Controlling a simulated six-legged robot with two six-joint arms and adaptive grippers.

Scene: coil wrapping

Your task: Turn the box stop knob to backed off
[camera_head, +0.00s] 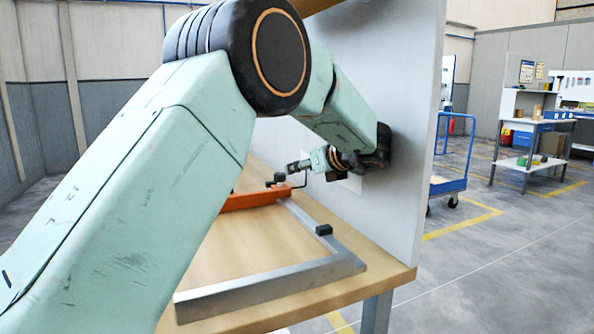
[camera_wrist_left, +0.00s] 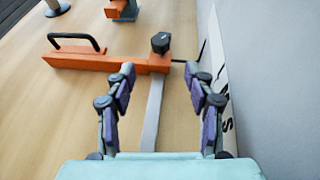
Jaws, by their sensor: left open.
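A black faceted knob (camera_wrist_left: 160,43) stands upright on the right end of an orange bar (camera_wrist_left: 120,62) in the wrist view. The orange bar also shows in the head view (camera_head: 250,200), with a small black knob (camera_head: 279,177) near its end. My left gripper (camera_wrist_left: 160,82) is open and empty, its two fingers spread on either side of a grey metal bar lying below. The knob lies beyond the fingertips, roughly centred between them and not touched. In the head view my left gripper (camera_head: 300,166) is small, partly hidden by its wrist. Which way the knob is turned cannot be told.
A tall pale panel (camera_head: 385,90) stands close along the right. A black handle (camera_wrist_left: 75,40) rises from the orange bar. A lettered white plate (camera_wrist_left: 218,85) is beside the right finger.

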